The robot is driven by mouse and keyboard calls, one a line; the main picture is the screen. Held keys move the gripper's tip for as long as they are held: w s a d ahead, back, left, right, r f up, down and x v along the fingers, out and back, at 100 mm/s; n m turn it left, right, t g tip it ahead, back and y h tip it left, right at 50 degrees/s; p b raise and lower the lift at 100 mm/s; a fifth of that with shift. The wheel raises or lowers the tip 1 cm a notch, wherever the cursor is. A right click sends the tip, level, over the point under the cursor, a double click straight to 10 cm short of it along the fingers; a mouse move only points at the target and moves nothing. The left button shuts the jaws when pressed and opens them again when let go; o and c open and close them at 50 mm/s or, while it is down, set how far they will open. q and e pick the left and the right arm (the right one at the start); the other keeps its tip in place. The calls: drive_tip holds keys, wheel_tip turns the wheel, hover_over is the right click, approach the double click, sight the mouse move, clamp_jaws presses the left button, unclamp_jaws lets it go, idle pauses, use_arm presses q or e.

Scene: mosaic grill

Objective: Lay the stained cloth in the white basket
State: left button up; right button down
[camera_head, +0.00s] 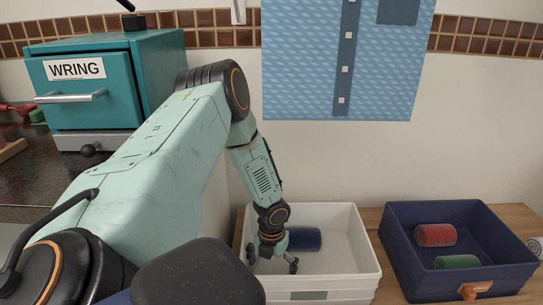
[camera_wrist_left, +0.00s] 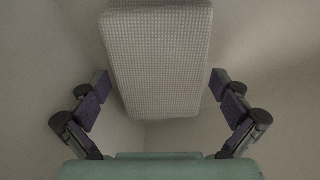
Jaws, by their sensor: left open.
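The white basket (camera_head: 368,260) stands on a wooden surface at the lower middle right in the head view. My left gripper (camera_head: 276,263) points down inside it, fingers spread open. In the left wrist view, a pale grey waffle-textured cloth (camera_wrist_left: 160,50) extends from the top edge to between the open fingers of my gripper (camera_wrist_left: 159,88), with gaps on both sides. I see no stain on it, and I cannot make it out in the head view. A dark blue roll (camera_head: 305,239) lies in the basket just right of the gripper. My right gripper is not in view.
A navy basket (camera_head: 402,262) with an orange tag stands right of the white one, holding a red roll (camera_head: 436,235) and a green roll (camera_head: 457,262). A teal box marked WRING (camera_head: 120,90) stands on the dark counter at left. A wall is behind.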

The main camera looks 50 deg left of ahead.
sight(272, 267)
use_arm(q)
wheel_tip(272, 267, up, 12)
drive_tip(key=p, duration=0.8)
drive_tip(key=shift+r, duration=0.2)
drive_tip(key=shift+f, duration=0.15)
wheel_tip(272, 267, down, 12)
drive_tip(key=b, duration=0.8)
drive_tip(key=shift+f, duration=0.1)
drive_tip(key=shift+r+p, duration=0.4)
drive_tip(key=shift+r, duration=0.2)
wheel_tip(272, 267, up, 12)
drive_tip(key=p, duration=0.8)
wheel_tip(272, 267, down, 13)
drive_tip(key=b, duration=0.9)
drive_tip(key=shift+f, duration=0.15)
wheel_tip(272, 267, up, 18)
drive_tip(key=s+d+p, duration=0.1)
drive_tip(key=s+p, duration=0.1)
drive_tip(key=p, duration=1)
drive_tip(key=shift+s+p, duration=0.15)
drive_tip(key=shift+p, duration=0.2)
